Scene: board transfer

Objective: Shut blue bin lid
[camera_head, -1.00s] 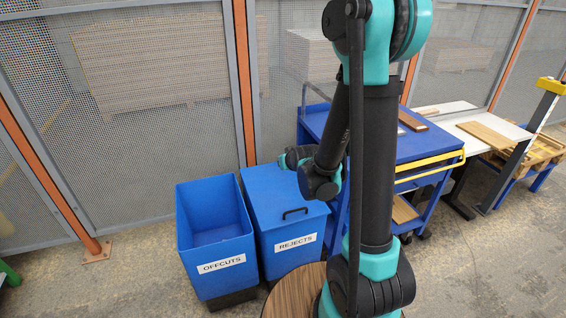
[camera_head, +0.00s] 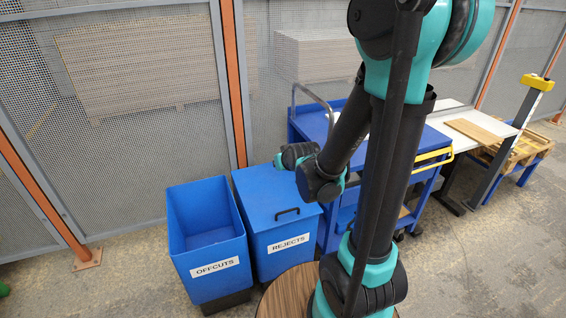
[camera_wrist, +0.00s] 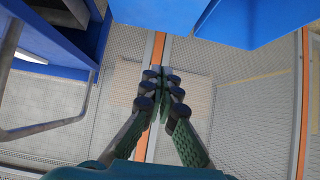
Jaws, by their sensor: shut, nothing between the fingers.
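The blue REJECTS bin (camera_head: 285,252) stands in the middle of the head view. Its blue lid (camera_head: 262,189) lies flat across the top, with a black handle (camera_head: 287,213) near the front edge. My arm's dark wrist links are above and behind the lid's right side in the picture; my gripper's fingers cannot be made out there. In the wrist view my gripper (camera_wrist: 160,86) is shut and empty, its fingertips together before the mesh fence. Blue surfaces, apparently the bins, show at the top of that view, apart from the fingers.
The open, empty blue OFFCUTS bin (camera_head: 208,272) stands left of the REJECTS bin. A blue cart (camera_head: 432,150) with a rail handle is close on the right. A mesh fence (camera_head: 110,130) runs behind. Bare floor lies at front right (camera_head: 490,265).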

